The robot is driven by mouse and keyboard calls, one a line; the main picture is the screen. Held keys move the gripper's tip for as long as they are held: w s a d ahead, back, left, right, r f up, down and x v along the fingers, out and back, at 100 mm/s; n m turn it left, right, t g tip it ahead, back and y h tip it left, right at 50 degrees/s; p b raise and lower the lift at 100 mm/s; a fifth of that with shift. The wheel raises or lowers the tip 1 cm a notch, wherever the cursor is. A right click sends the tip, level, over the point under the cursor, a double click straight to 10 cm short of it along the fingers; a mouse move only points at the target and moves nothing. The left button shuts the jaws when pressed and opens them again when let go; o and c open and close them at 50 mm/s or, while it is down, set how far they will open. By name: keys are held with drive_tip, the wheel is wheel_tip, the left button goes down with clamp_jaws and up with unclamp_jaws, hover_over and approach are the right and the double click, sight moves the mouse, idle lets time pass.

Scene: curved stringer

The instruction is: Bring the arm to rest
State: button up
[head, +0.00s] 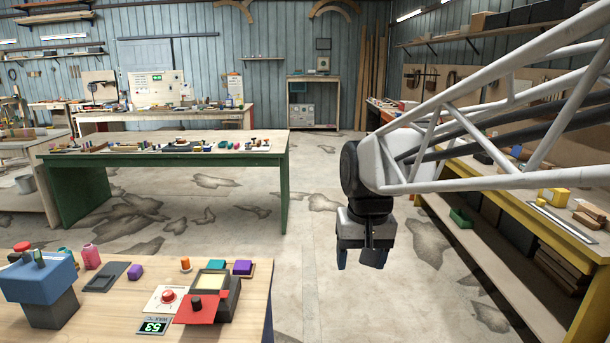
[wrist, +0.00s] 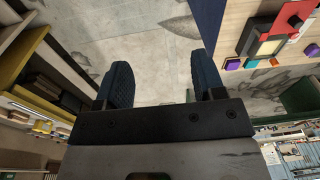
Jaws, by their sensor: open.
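My gripper (head: 362,258) hangs at the end of my white lattice arm in the head view, right of centre, pointing down over the open floor. In the wrist view my gripper (wrist: 162,85) shows two dark blue fingers set wide apart, with bare concrete floor between them. It is open and holds nothing. It is apart from the benches on either side.
A wooden bench (head: 150,335) with a red-and-grey device (head: 205,300) and a blue block-shaped tool (head: 40,280) is at the front left. A green table (head: 165,160) stands behind it. A yellow-edged bench (head: 560,215) runs along the right. The floor between is clear.

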drive_tip(key=s+d+f+t, duration=0.1)
drive_tip(key=s+d, duration=0.3)
drive_tip(key=s, duration=0.5)
drive_tip(key=s+d+f, duration=0.4)
drive_tip(key=s, duration=0.4)
drive_tip(key=shift+s+d+f+m+t+h, duration=0.15)
drive_tip(key=shift+s+f+m+t+h, duration=0.15)
drive_tip(key=shift+s+m+t, duration=0.1)
